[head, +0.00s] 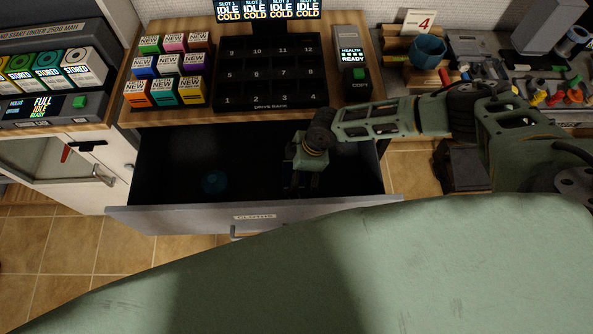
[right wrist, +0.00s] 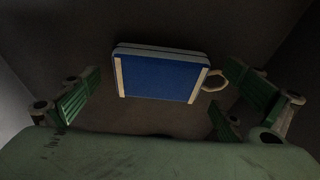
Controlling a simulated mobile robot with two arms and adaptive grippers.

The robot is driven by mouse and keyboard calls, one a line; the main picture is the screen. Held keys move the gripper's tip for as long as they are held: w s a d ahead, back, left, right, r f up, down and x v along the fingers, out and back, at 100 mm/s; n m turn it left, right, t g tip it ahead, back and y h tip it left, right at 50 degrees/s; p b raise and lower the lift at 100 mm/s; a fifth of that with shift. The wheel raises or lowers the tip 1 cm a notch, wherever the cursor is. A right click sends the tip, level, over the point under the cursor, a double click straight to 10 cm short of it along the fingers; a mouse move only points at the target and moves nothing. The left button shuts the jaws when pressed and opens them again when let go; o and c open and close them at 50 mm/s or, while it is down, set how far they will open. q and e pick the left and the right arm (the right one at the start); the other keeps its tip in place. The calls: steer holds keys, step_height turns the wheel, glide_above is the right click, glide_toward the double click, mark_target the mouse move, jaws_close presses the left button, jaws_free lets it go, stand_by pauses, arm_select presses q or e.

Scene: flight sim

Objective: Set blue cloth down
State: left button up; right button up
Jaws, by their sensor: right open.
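The blue cloth (right wrist: 160,77) shows in the right wrist view as a flat blue block with cream edge bands and a tan loop at its right end. It appears to lie on the dark floor of the open drawer (head: 150,215). My right gripper (head: 302,186) reaches down into the right part of the drawer. In the right wrist view its fingers (right wrist: 165,100) are spread wide, one on each side of the cloth, with visible gaps. In the head view the cloth is not distinguishable beneath the gripper. My left gripper is not in view.
Above the drawer, the counter holds a numbered black rack (head: 268,75), several coloured boxes (head: 168,92) and a grey HEALTH READY unit (head: 352,65).

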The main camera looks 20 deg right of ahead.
mark_target(303, 174)
steer(key=shift+r, duration=0.1)
steer(key=v, duration=0.7)
steer(key=shift+d+r, duration=0.1)
steer(key=shift+r, duration=0.2)
stand_by(0.3)
